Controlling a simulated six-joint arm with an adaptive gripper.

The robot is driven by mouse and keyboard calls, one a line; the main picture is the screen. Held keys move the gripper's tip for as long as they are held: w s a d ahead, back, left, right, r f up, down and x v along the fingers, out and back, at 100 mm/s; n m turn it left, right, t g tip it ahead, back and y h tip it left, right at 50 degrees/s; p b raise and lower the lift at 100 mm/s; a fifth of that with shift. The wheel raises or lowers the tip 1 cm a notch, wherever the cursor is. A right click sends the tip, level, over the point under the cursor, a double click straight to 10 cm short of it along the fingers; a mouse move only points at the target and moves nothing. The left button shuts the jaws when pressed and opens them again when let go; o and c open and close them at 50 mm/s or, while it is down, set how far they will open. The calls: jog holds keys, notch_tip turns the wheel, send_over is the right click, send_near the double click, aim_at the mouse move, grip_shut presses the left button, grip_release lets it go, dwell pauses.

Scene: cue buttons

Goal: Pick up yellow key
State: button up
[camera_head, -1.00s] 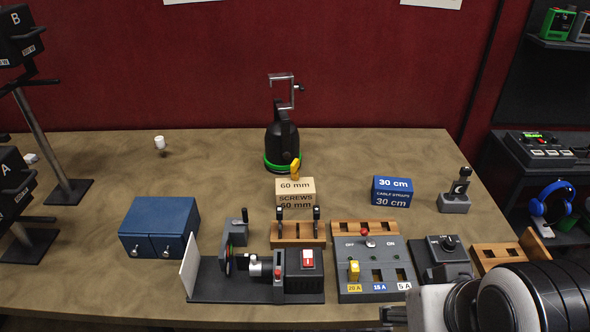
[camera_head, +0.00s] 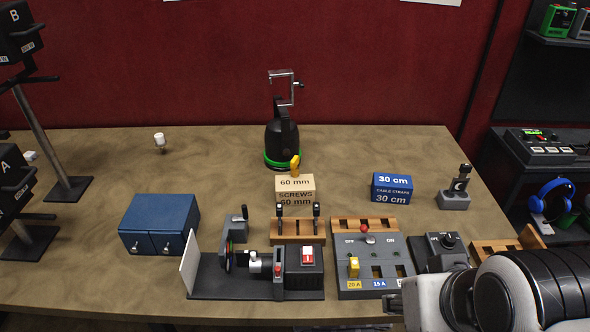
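A small upright yellow piece (camera_head: 295,166) shows at the top of the tan 60 mm screws box (camera_head: 295,189), in front of the black green-ringed stand; it may be the yellow key. Whether it rests on the box or stands behind it I cannot tell. Another yellow block (camera_head: 354,267) sits in the 20 A slot of the grey switch panel (camera_head: 385,255). Only my arm shows, at the lower right corner.
A blue two-door cabinet (camera_head: 160,224) stands left. A black device with a white plate (camera_head: 189,264) and a wooden lever block (camera_head: 298,231) stand in front of the screws box. A blue 30 cm box (camera_head: 392,187) and a joystick (camera_head: 455,190) stand right.

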jog(key=w+a+r+t+y, duration=0.25)
jog(key=w+a, duration=0.25)
jog(key=w, duration=0.4)
jog(key=w+a+r+t+y, duration=0.1)
jog(key=w+a+r, duration=0.35)
jog(key=w, duration=0.45)
jog(key=m+t+h, duration=0.4)
jog(key=h, duration=0.2)
send_over(291, 163)
jog(key=s+a, duration=0.2)
jog(key=s, duration=0.3)
notch_tip(291, 163, down, 11)
notch_tip(291, 163, down, 5)
jog(key=shift+w+r+m+g+h, duration=0.15)
jog(key=shift+m+g+h, duration=0.2)
jog(key=shift+h, duration=0.9)
jog(key=shift+d+f+h, duration=0.1)
jog(key=shift+f+h, duration=0.2)
jog(key=shift+f, duration=0.2)
jog(key=shift+x, duration=1.25)
